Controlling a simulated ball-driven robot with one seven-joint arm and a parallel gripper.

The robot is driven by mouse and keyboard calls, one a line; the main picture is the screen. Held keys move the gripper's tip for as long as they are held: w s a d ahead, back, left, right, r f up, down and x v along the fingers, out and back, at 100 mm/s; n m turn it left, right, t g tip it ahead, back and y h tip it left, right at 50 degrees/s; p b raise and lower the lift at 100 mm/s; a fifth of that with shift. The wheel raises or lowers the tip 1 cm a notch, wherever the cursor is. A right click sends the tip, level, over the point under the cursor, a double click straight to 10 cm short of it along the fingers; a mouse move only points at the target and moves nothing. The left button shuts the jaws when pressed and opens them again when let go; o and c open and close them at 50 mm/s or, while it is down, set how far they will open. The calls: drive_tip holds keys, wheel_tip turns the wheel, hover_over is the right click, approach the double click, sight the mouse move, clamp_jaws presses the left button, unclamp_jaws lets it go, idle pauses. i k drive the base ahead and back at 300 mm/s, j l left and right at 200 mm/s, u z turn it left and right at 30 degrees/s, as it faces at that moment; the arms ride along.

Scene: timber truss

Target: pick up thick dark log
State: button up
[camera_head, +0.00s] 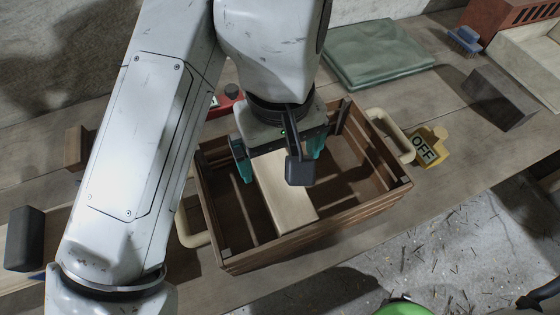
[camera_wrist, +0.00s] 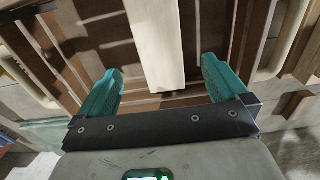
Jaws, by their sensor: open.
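A thick dark block (camera_head: 497,97), which looks like the dark log, lies on the bench at the right, well away from my gripper. My gripper (camera_head: 278,160) is over the wooden crate (camera_head: 300,237) and points down into it. In the wrist view my gripper (camera_wrist: 160,78) is open, with teal fingers spread wide. A pale plank (camera_head: 287,200) lies in the crate. In the wrist view the plank (camera_wrist: 155,40) shows between the fingers, with gaps on both sides. My wrist hides the plank's far end in the head view.
A dark grey block (camera_head: 25,238) is at far left. The bench front right is bare.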

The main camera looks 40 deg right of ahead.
sight(509, 106)
drive_tip(key=k, duration=1)
